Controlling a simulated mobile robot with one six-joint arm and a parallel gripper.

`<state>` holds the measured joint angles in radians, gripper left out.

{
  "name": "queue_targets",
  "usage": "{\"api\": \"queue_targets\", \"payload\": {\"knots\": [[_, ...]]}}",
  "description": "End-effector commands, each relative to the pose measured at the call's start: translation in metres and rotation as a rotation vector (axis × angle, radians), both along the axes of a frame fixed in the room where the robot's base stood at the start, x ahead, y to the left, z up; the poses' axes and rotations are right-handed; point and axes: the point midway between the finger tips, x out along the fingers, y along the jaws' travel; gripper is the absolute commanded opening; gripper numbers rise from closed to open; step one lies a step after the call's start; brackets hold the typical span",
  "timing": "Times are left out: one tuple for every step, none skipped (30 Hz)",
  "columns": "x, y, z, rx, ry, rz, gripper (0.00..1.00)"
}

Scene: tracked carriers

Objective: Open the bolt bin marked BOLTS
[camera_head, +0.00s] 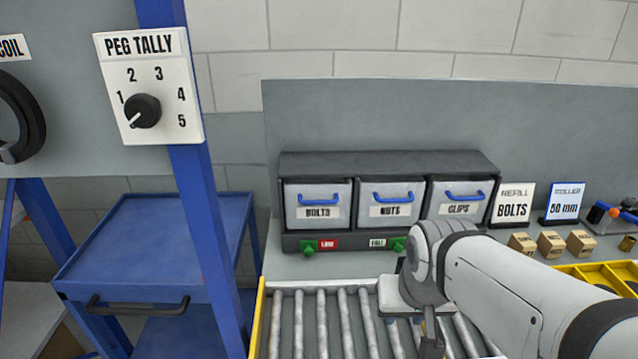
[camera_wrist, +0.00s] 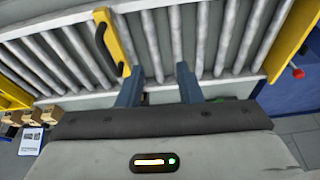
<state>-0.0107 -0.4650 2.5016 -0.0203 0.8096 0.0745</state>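The bin marked BOLTS (camera_head: 300,221) is the left one of three grey bins in a dark rack on the bench, in the head view. It has a blue bar handle (camera_head: 319,197) above its white label. Its front is level with the other bin fronts, so it looks closed. My gripper (camera_wrist: 159,78) shows two blue-grey fingers spread apart in the wrist view, with nothing between them and metal rollers behind. In the head view my arm reaches in from the lower right, to the right of and nearer than the BOLTS bin. The bin is not seen in the wrist view.
The NUTS bin (camera_head: 375,223) and CLIPS bin (camera_head: 440,212) stand to the right. Two green knobs (camera_head: 308,249) sit below the bins. A roller conveyor (camera_head: 322,320) lies in front. A blue cart (camera_head: 150,235) and blue post (camera_head: 200,200) stand left. Small boxes (camera_head: 551,244) lie right.

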Motion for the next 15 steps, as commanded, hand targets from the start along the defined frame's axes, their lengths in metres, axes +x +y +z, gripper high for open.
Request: {"api": "queue_targets", "payload": {"knots": [[0.014, 0.001, -0.008, 0.005, -0.04, -0.029, 0.32], [0.024, 0.001, -0.011, 0.012, -0.074, -0.057, 0.32], [0.04, 0.0, -0.016, 0.025, -0.129, -0.101, 0.32], [0.053, 0.0, -0.019, 0.038, -0.173, -0.134, 0.32], [0.066, 0.0, -0.022, 0.056, -0.22, -0.169, 0.32], [0.084, 0.001, -0.026, 0.085, -0.285, -0.213, 0.32], [0.097, 0.001, -0.028, 0.111, -0.334, -0.245, 0.32], [0.11, 0.003, -0.029, 0.141, -0.383, -0.276, 0.32], [0.126, 0.005, -0.031, 0.185, -0.445, -0.312, 0.32], [0.138, 0.008, -0.032, 0.223, -0.491, -0.337, 0.32], [0.149, 0.011, -0.033, 0.265, -0.535, -0.359, 0.32], [0.163, 0.014, -0.033, 0.322, -0.593, -0.39, 0.32], [0.173, 0.017, -0.034, 0.366, -0.635, -0.413, 0.32], [0.182, 0.02, -0.034, 0.417, -0.674, -0.432, 0.32], [0.193, 0.026, -0.034, 0.491, -0.721, -0.454, 0.32]]}}
